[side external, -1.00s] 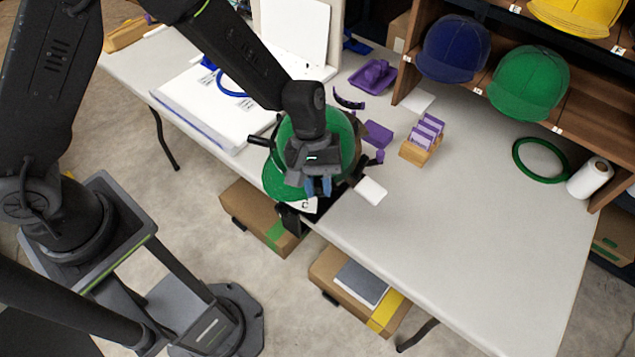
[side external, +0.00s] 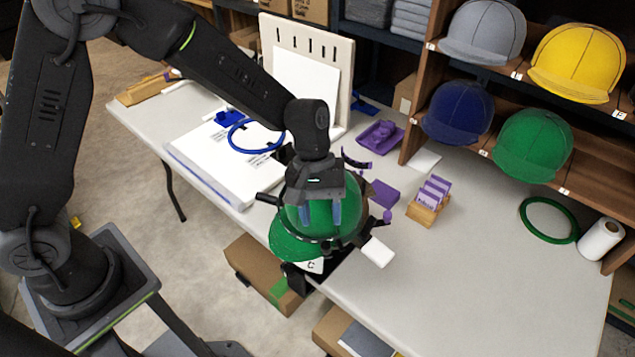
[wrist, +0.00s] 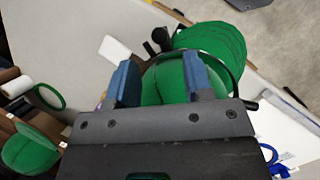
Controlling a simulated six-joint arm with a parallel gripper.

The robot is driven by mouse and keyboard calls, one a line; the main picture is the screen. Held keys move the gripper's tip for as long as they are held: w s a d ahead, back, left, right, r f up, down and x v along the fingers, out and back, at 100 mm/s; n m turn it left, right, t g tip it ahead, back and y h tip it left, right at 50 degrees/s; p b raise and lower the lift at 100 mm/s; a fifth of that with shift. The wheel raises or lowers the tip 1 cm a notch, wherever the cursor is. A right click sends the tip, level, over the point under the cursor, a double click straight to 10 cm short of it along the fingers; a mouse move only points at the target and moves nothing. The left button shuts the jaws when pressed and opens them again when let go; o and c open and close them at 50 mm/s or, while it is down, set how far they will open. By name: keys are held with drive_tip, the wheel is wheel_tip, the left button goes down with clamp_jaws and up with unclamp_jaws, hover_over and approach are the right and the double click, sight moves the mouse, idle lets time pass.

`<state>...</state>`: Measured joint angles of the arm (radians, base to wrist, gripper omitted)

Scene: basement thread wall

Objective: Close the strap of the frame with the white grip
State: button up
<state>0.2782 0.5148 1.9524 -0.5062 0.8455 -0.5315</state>
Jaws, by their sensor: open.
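A green cap (side external: 292,240) sits in a black frame (side external: 286,272) at the table's front edge, its brim toward the floor side. The frame's white grip (side external: 378,252) sticks out to the right and also shows in the wrist view (wrist: 115,48). My gripper (side external: 320,215) is open and empty, its blue fingers over the cap's crown. In the wrist view, my gripper (wrist: 160,80) has a finger on either side of the crown (wrist: 165,88). I cannot tell whether the fingers touch it. The strap is not clear; my gripper hides part of the frame.
A wooden holder with purple cards (side external: 428,203), a purple tray (side external: 380,137) and a dark curved piece (side external: 357,161) lie behind the frame. A blue hoop (side external: 255,136) lies on the white board at left. A green hoop (side external: 548,220) and white roll (side external: 601,239) are right. The right front tabletop is clear.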

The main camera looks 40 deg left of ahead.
drive_tip(key=v, duration=0.6)
drive_tip(key=shift+r, duration=0.2)
drive_tip(key=shift+w+a, duration=0.1)
drive_tip(key=shift+c, duration=0.3)
